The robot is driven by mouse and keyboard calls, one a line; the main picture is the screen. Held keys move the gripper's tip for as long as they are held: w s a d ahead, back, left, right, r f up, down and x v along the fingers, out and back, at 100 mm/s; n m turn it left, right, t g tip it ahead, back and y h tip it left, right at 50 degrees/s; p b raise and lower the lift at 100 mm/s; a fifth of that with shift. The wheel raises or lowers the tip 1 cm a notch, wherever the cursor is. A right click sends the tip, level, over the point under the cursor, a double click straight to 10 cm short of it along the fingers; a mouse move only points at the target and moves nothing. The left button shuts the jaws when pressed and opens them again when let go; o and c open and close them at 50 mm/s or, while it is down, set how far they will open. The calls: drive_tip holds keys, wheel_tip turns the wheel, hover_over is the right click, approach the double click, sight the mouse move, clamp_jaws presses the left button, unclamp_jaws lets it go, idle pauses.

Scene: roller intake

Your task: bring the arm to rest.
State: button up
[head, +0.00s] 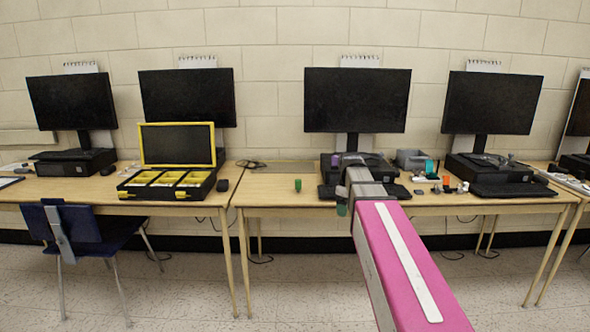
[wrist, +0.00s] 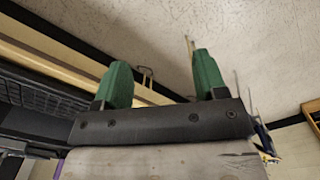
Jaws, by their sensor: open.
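My gripper (wrist: 165,85) shows in the wrist view with two green fingers standing wide apart and nothing between them. In the head view my pink arm reaches forward from the lower right toward the table with the monitors. The gripper end is at the table's front edge, below the middle-right monitor, and a green finger (head: 341,209) shows there. The other finger is hidden behind my arm. The wrist view is tilted, with floor and wall beyond the fingers.
The right table (head: 275,200) bears monitors, a small green object (head: 298,185), a grey bin (head: 411,158) and several small items. An open yellow-and-black case (head: 168,183) sits on the left table. A blue chair (head: 88,232) stands in front of it.

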drive_tip(key=s+f+m, duration=0.5)
drive_tip(key=s+f, duration=0.3)
drive_tip(key=f, duration=0.4)
drive_tip(key=s+f+m, duration=0.5)
drive_tip(key=s+f, duration=0.3)
drive_tip(key=f, duration=0.4)
drive_tip(key=shift+s+m, duration=0.3)
